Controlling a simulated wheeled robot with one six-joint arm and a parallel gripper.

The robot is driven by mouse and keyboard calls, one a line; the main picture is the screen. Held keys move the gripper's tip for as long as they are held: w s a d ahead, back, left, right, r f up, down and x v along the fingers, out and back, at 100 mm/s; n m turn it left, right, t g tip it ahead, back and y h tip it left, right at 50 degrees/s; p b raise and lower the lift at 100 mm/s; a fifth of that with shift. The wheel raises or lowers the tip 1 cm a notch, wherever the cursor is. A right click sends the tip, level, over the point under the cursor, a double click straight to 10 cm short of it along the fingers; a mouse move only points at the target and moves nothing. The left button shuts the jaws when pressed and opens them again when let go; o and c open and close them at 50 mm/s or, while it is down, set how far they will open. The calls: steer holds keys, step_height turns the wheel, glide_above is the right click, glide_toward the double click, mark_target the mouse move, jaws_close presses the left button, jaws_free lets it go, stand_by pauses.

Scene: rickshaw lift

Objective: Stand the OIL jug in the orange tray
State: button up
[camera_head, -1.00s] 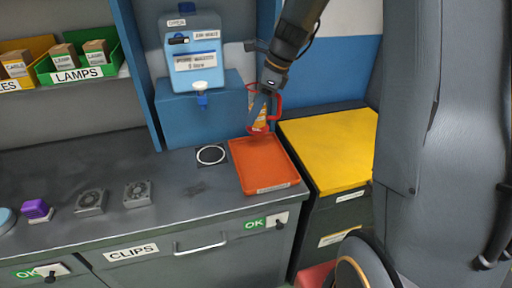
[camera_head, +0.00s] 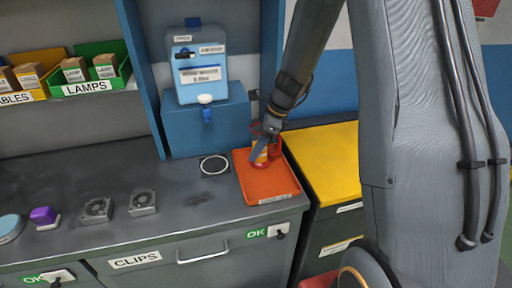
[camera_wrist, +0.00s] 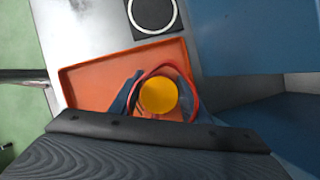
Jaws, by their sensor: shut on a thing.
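The OIL jug (camera_head: 259,153) is red with a yellow label. It stands roughly upright at the back of the orange tray (camera_head: 270,187), within its outline. I cannot tell whether its base touches the tray floor. My gripper (camera_head: 263,143) is shut on the jug from above and hides part of it. In the wrist view the jug's round yellow top (camera_wrist: 158,97) and red rim show between the two fingers of my gripper (camera_wrist: 158,86). The orange tray (camera_wrist: 88,88) lies beneath, at the right end of the dark counter.
A blue water container (camera_head: 198,70) with a tap stands on a blue block (camera_head: 185,125) behind the tray. A ringed black pad (camera_head: 214,166) lies left of the tray. A yellow-topped cabinet (camera_head: 322,160) is to the right. Two grey fans (camera_head: 143,203) sit farther left.

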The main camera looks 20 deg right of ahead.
steer(key=shift+f, duration=0.1)
steer(key=o, duration=1.2)
steer(key=b+v, duration=0.3)
steer(key=v, duration=0.9)
